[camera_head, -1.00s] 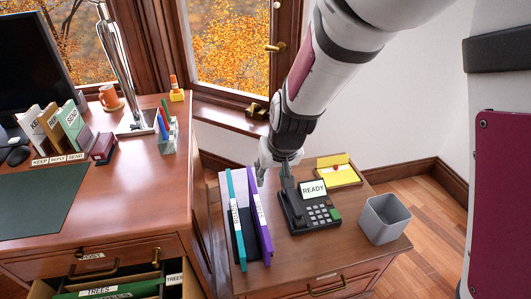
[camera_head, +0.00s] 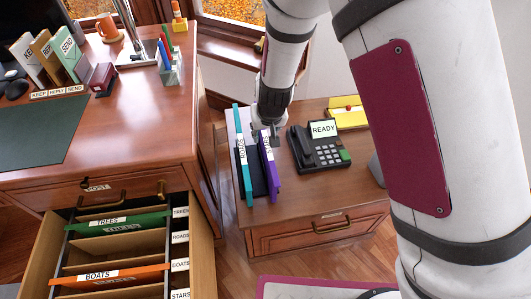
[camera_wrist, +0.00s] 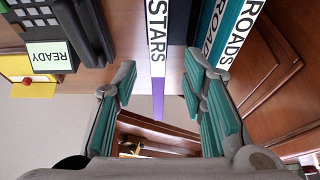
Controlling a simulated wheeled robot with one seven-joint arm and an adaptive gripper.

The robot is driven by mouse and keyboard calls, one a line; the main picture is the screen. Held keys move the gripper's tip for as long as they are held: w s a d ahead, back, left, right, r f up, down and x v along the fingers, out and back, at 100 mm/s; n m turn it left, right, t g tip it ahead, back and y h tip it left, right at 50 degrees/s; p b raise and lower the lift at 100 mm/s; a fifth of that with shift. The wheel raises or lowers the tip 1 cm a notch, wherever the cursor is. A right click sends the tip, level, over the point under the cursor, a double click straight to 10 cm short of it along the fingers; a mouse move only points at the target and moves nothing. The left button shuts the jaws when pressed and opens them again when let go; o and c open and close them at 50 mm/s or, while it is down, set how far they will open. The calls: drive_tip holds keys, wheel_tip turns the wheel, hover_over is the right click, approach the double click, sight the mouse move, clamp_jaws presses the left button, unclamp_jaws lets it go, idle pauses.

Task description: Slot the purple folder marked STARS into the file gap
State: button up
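The purple folder (camera_head: 268,168) stands upright in a dark holder on the small side cabinet, right of the teal ROADS folder (camera_head: 243,160). Its white spine reads STARS in the wrist view (camera_wrist: 158,40). My gripper (camera_head: 266,133) is at the folders' far end. In the wrist view its two green-padded fingers (camera_wrist: 163,85) are apart, with the STARS folder between them and space on both sides. The file drawer (camera_head: 205,250) is open, with side tags TREES, ROADS, BOATS and STARS. The STARS tag (camera_head: 180,294) is at the bottom edge; its gap is mostly cut off.
The drawer holds a green TREES folder (camera_head: 120,222) and an orange BOATS folder (camera_head: 110,273). A phone (camera_head: 318,146) marked READY stands close right of the folders. The desk (camera_head: 130,130) is at the left, with a pen holder (camera_head: 170,68) near its right edge.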

sight(266, 137)
drive_tip(key=b+x, duration=0.1)
drive_tip(key=x, duration=0.4)
drive_tip(key=shift+s+d+f+b, duration=0.15)
drive_tip(key=shift+f+b, duration=0.05)
drive_tip(key=shift+b, duration=0.15)
drive_tip(key=shift+r, duration=0.1)
drive_tip(key=shift+c, duration=0.3)
clamp_jaws()
